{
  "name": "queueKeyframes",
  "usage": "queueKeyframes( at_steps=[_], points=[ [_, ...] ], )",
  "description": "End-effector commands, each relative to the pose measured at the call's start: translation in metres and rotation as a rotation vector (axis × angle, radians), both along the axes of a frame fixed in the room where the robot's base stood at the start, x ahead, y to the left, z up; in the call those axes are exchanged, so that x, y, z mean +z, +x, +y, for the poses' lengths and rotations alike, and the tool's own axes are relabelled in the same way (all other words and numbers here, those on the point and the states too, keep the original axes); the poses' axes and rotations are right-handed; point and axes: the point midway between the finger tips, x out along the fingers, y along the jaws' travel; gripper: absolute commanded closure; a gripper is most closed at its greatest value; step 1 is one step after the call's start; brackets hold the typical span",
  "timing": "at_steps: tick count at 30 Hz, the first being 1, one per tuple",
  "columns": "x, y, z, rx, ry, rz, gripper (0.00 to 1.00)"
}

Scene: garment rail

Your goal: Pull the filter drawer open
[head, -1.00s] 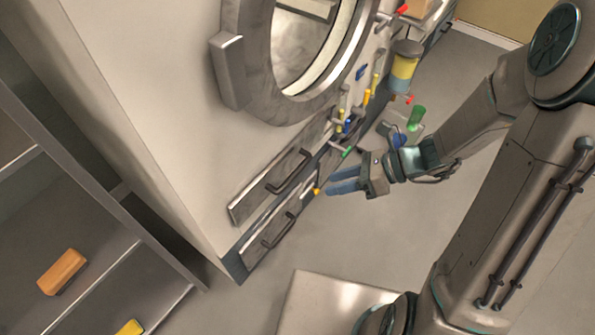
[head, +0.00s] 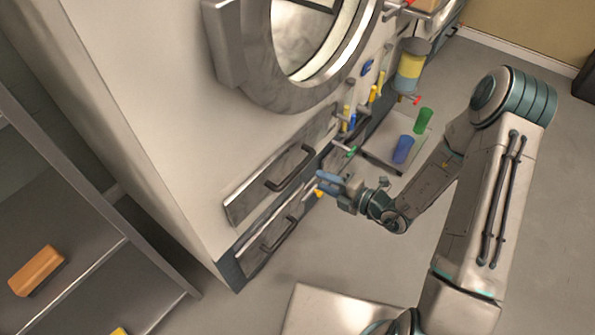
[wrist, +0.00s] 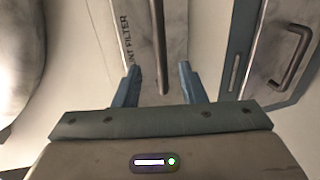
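The filter drawer (head: 250,196) is the upper of two drawers low on the machine front, with a dark bar handle (head: 289,168). In the wrist view, the drawer (wrist: 178,25) carries a partly readable "...NT FILTER" label, and its handle (wrist: 159,45) runs ahead between my fingers. The drawer looks shut. My gripper (head: 322,184) is open and empty, to the right of the handle in the head view. In the wrist view my gripper (wrist: 158,84) shows two blue fingers spread apart. The handle appears beyond the fingertips, without clear contact.
A lower drawer (head: 258,255) with its own handle sits just below. The round door (head: 250,90) is above. Valves and coloured levers (head: 350,122) stand right of the drawers. A tray with green (head: 424,120) and blue cups (head: 403,149) lies behind my arm. Shelves (head: 95,275) stand left.

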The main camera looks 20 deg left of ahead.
Motion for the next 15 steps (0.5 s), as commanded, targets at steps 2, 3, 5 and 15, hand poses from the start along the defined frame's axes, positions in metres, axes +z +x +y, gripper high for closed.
queueKeyframes(
  at_steps=[2, 3, 5, 15],
  points=[
    [-0.006, 0.006, 0.018, 0.006, 0.001, -0.002, 0.63],
    [-0.008, 0.009, 0.026, 0.006, 0.001, -0.003, 0.63],
    [-0.010, 0.014, 0.038, 0.006, 0.001, -0.003, 0.63],
    [-0.020, 0.034, 0.085, 0.003, -0.001, -0.001, 0.63]
  ],
)
